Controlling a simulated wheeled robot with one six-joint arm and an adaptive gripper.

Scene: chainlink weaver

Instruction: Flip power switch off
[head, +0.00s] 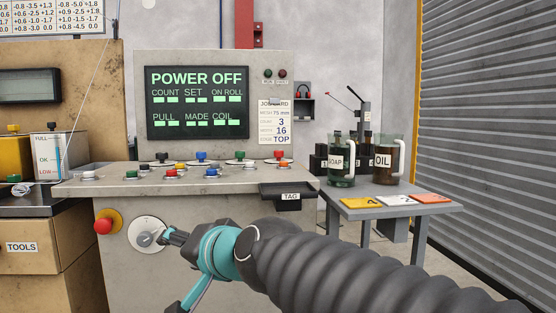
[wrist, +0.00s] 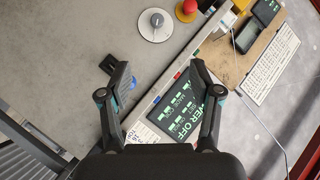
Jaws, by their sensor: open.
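The power switch (head: 146,235) is a round pale plate with a grey rotary knob on the front of the machine cabinet. It also shows in the wrist view (wrist: 155,24), beyond my fingertips. The screen (head: 197,102) reads POWER OFF. My gripper (head: 168,238) is in front of the cabinet, just right of the switch in the head view, and overlaps the plate's right edge. In the wrist view, my gripper (wrist: 159,70) has its fingers spread with nothing between them, and the switch is apart from them.
A red emergency button (head: 103,226) on a yellow ring is left of the switch. A TAG holder (head: 288,196) juts out at the panel's right edge. Several coloured knobs line the sloped panel (head: 115,182). A side table (head: 440,210) holds SOAP and OIL jugs.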

